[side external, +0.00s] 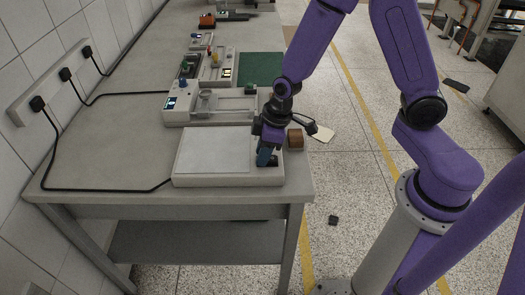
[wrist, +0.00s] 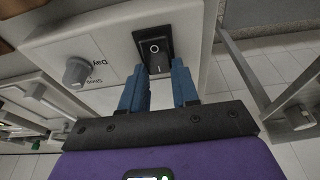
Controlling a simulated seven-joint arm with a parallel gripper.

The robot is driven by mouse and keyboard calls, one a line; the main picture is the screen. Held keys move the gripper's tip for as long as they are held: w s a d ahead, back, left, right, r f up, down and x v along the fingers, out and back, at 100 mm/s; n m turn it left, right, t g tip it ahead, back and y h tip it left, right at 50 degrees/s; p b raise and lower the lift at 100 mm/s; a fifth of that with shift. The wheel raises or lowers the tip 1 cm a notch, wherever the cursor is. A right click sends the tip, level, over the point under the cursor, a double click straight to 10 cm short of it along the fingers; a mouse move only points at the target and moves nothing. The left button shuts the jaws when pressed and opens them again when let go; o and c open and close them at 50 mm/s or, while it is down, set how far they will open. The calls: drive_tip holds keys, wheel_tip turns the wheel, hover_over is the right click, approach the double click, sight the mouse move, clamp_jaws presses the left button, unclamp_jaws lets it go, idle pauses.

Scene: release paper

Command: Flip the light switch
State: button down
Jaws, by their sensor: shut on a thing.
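The light switch (wrist: 153,45) is a black rocker with white "O" and "I" marks, set in a pale panel, in the wrist view. My gripper (wrist: 158,72) has its two blue fingers at the near end of the rocker, one on each side, shut on it. In the side view my gripper (side external: 265,157) points down at the right end of a white flat-topped box (side external: 228,182). The switch is mostly hidden there by the fingers. Which way the rocker is tilted is hard to tell.
A grey knob (wrist: 78,71) sits beside the switch on the same panel. Other white devices (side external: 210,107) stand farther along the bench, with a green mat (side external: 262,66). A brown block (side external: 295,138) is near the bench's right edge. Black cables run along the left.

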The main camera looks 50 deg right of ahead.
idle(0.4)
drive_tip(key=c, duration=0.8)
unclamp_jaws()
drive_tip(key=shift+c, duration=0.2)
drive_tip(key=shift+r, duration=0.1)
drive_tip(key=v, duration=1.7)
drive_tip(key=shift+s, duration=0.2)
drive_tip(key=shift+r, duration=0.15)
drive_tip(key=s+d+f+n+g+h, duration=0.1)
drive_tip(key=s, duration=0.8)
drive_tip(key=s+d+f+n, duration=0.1)
drive_tip(key=s+d+n, duration=0.1)
drive_tip(key=s, duration=0.7)
drive_tip(key=shift+s+f+n+g+h, duration=0.3)
drive_tip(key=shift+s+f+g+h, duration=0.05)
drive_tip(key=shift+f+g+h, duration=0.05)
